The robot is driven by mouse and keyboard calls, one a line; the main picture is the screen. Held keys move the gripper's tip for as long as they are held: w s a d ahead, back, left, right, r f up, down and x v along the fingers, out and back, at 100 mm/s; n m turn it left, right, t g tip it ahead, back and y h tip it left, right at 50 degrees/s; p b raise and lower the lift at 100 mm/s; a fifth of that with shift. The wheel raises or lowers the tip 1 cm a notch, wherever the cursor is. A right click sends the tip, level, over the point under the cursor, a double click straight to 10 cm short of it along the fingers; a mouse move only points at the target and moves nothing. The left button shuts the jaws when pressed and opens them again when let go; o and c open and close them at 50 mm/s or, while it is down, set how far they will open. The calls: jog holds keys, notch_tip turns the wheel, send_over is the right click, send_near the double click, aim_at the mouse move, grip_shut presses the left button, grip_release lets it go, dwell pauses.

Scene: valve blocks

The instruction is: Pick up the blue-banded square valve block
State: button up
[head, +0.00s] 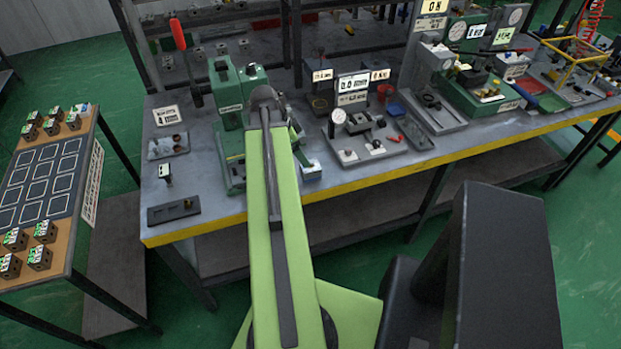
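A small white-topped piece with blue on its lower side (311,171) sits on the workbench (230,205), just right of my green arm. It is too small to tell for sure whether it is the blue-banded square valve block. Several small dark blocks with white and green markings, such as one front block (40,257), stand on the brown-edged side table at the left. I cannot make out a blue band on them. My arm reaches forward over the bench edge. My gripper is hidden behind the arm, so its fingers do not show.
A green press with a red-handled lever (178,36) stands on the bench beside my arm. A grey fixture plate (375,140) lies to its right. The side table has a dark mat with outlined squares (45,180). A dark tray (173,210) lies near the yellow bench edge.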

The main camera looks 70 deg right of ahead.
aim_at(310, 168)
jog(key=b+x, duration=0.3)
jog(key=x, duration=0.1)
jog(key=shift+f, duration=0.4)
jog(key=shift+s+d+f, duration=0.1)
jog(key=shift+s+f, duration=0.05)
jog(key=shift+f, duration=0.1)
jog(key=shift+r, duration=0.1)
jog(key=b+x, duration=0.5)
grip_shut()
